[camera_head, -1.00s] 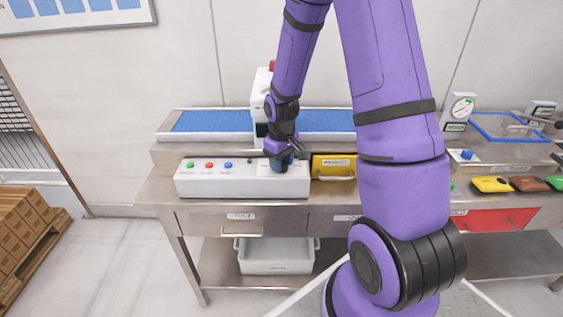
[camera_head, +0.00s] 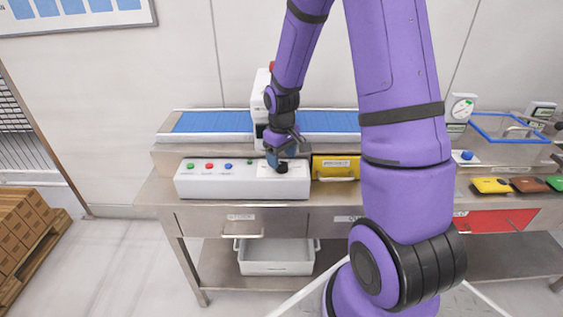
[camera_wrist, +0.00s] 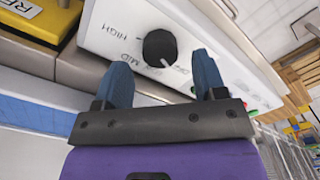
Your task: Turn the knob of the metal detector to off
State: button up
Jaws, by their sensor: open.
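The metal detector's white control box (camera_head: 215,182) sits on the steel bench. Its black round knob (camera_head: 282,168) is at the right end of the top and shows clearly in the wrist view (camera_wrist: 160,47). HIGH and MID labels are legible around it; the labels near my fingers are partly hidden or blurred. A white line on the knob points toward the labels between my fingertips; I cannot tell exactly which one. My gripper (camera_wrist: 163,72) is open and empty, its blue fingers apart from the knob. In the head view my gripper (camera_head: 276,154) is just behind and above the knob.
Green, red and blue buttons (camera_head: 209,166) stand left on the same box. A yellow drawer (camera_head: 335,168) is right of it. A blue conveyor (camera_head: 213,122) and the white detector housing (camera_head: 259,100) are behind. Yellow, brown and green items lie farther right.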

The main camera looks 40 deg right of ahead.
aim_at(281, 164)
notch_tip(281, 164, up, 8)
dwell(0.4)
jog(key=shift+r, duration=0.1)
jog(key=s+a+r+t, duration=0.1)
jog(key=s+a+r, duration=0.15)
jog(key=r, duration=0.25)
jog(key=s+a+r+m+t, duration=0.1)
jog(key=s+a+r, duration=0.1)
jog(key=s+r, duration=0.25)
jog(key=s+a+r+t, duration=0.1)
jog(key=s+a+r, duration=0.15)
jog(key=r, duration=0.35)
jog(key=s+a+r+t, duration=0.1)
jog(key=s+r, duration=0.1)
jog(key=s, duration=0.4)
jog(key=s+a+r+m+t, duration=0.1)
jog(key=s+a+r, duration=0.1)
jog(key=s, duration=0.5)
jog(key=shift+s+r, duration=0.15)
jog(key=shift+r, duration=0.65)
jog(key=shift+a, duration=0.1)
jog(key=shift+c, duration=0.4)
